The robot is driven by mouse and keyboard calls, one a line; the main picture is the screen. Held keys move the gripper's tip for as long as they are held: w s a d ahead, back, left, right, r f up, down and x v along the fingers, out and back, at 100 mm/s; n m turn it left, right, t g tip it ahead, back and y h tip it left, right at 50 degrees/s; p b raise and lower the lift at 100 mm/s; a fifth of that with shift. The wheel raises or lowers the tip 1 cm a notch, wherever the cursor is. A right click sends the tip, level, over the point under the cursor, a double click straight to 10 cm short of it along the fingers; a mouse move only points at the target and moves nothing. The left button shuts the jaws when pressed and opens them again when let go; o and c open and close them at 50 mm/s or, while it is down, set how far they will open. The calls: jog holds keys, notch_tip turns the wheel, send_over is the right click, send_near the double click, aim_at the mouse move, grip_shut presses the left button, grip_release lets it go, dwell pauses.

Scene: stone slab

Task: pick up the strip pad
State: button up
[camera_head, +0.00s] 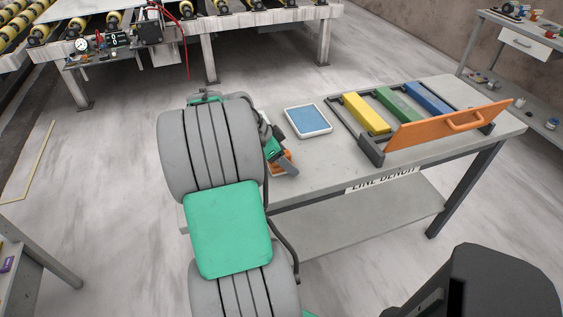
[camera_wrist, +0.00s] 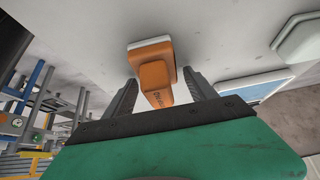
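I take the strip pad to be the orange block with a white base (camera_wrist: 157,70) on the bench in the wrist view, with dark lettering on its orange part. In the head view only bits of orange (camera_head: 276,170) show beside my gripper. My gripper (camera_wrist: 161,92) is open, with one dark finger on each side of the orange part. Gaps show between the fingers and the block, so I see no grip on it. In the head view my arm and gripper hide much of this spot.
A white tray with a blue face (camera_head: 308,120) lies right of my gripper on the grey bench (camera_head: 330,160). Farther right, a dark rack (camera_head: 372,153) holds yellow, green and blue bars behind an orange handled panel (camera_head: 448,127). A pale octagonal thing (camera_wrist: 298,40) is in the wrist view.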

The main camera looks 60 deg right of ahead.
aim_at(274, 171)
jog(key=c, duration=1.4)
jog(key=shift+o, duration=0.2)
jog(key=shift+r, duration=0.1)
notch_tip(274, 171, up, 3)
jog(key=shift+f, duration=0.15)
jog(key=w+a+r+p, duration=0.1)
jog(key=w+a+r, duration=0.2)
jog(key=a+r, duration=0.7)
jog(key=a, duration=0.3)
jog(key=shift+w+a, duration=0.15)
jog(key=shift+a, duration=0.2)
